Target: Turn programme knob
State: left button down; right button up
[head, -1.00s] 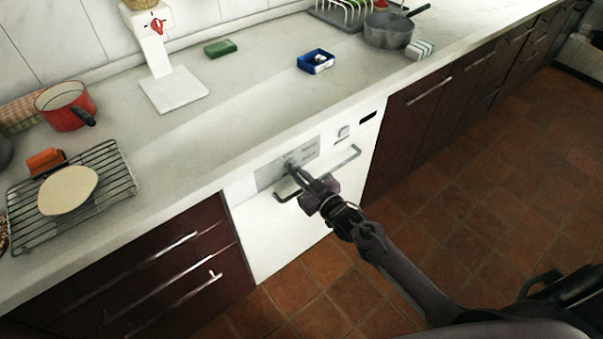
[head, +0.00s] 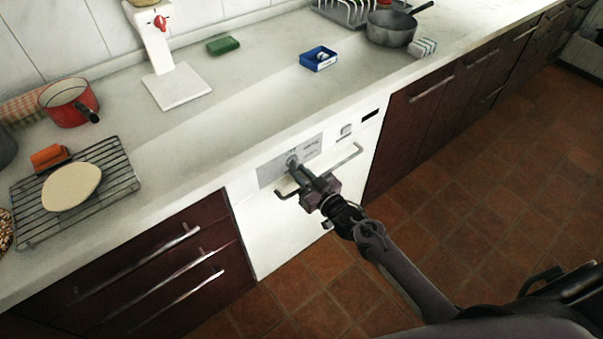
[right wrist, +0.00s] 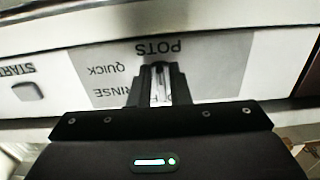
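The white dishwasher (head: 285,232) is built in under the counter, with a grey label panel (head: 310,147) at the upper left of its front. My right gripper (head: 293,163) reaches this panel, above the bar handle (head: 347,157). In the right wrist view, its two dark fingers (right wrist: 160,88) are close together on either side of the narrow, pale programme knob (right wrist: 160,84). The words POTS, QUICK and RINSE appear upside down around it. The fingers hide most of the knob, and its pointing direction cannot be made out. My left gripper is not in view.
A square START button (right wrist: 27,91) sits beside the panel. The bar handle runs across the front just below the gripper. The counter above holds a blue box (head: 318,59), a grey saucepan (head: 391,30) and a red pot (head: 68,103). The tiled floor (head: 480,190) is clear.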

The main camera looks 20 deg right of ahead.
jog(key=shift+o, duration=1.3)
jog(key=v, duration=0.7)
jog(key=shift+s+d, duration=0.15)
jog(key=shift+s, duration=0.2)
jog(key=shift+r, duration=0.1)
